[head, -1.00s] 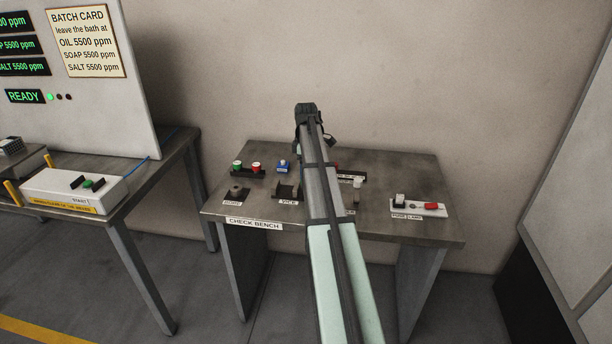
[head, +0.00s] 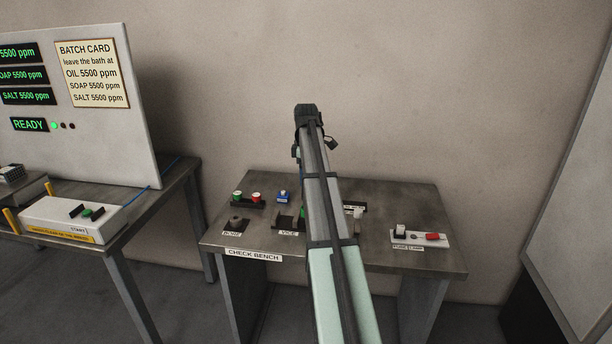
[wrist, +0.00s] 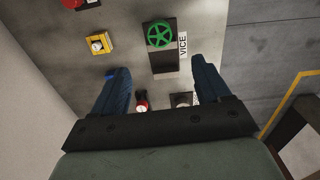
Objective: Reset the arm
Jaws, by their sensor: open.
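My arm stretches up over the check bench (head: 420,200) in the head view and hides the middle of it. The arm's far end hides my gripper's fingers there. In the wrist view my gripper (wrist: 160,80) is open, its two blue fingers spread wide with nothing held between them. It hangs above the bench top. A vice (wrist: 165,60) with a green handwheel lies ahead of the fingers. The vice also shows in the head view (head: 286,221), left of my arm.
A red and a green knob (head: 247,199), a blue item (head: 284,196) and a small white panel with a red switch (head: 420,236) sit on the bench. A table with a START box (head: 75,217) and a display board (head: 90,140) stand left. The wall is behind.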

